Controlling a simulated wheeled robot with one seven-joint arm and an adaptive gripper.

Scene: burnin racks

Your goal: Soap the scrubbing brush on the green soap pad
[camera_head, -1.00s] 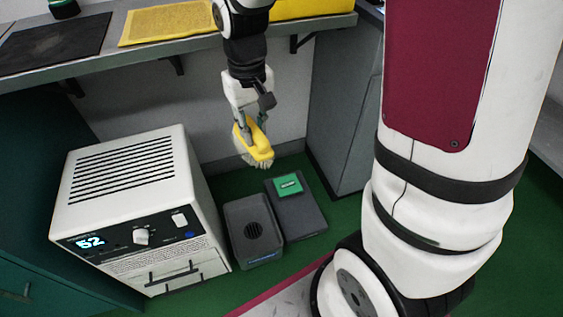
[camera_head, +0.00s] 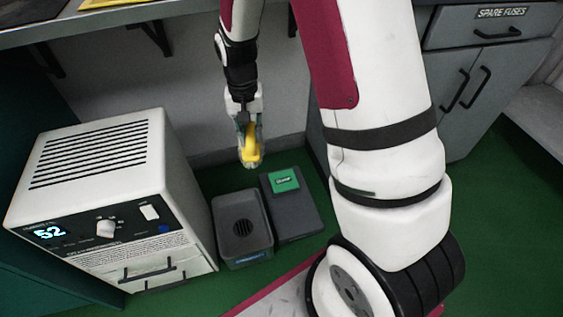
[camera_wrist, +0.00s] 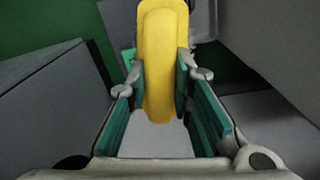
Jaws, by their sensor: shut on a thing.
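My gripper (camera_head: 248,130) is shut on the yellow scrubbing brush (camera_head: 251,148), which hangs with its pale bristles downward. The brush also shows in the wrist view (camera_wrist: 161,62), its yellow body between the two teal finger pads (camera_wrist: 160,85). The green soap pad (camera_head: 284,180) lies on a dark grey slab (camera_head: 297,217) on the green floor. In the head view the brush appears just above and left of the pad. It seems held above it, apart; the exact height I cannot tell.
A dark grey tray (camera_head: 225,222) with a round black grille stands left of the slab. A white box unit (camera_head: 90,165) with a display reading 52 stands further left. A grey cabinet (camera_head: 460,85) is at the right, and a shelf (camera_head: 65,33) runs above.

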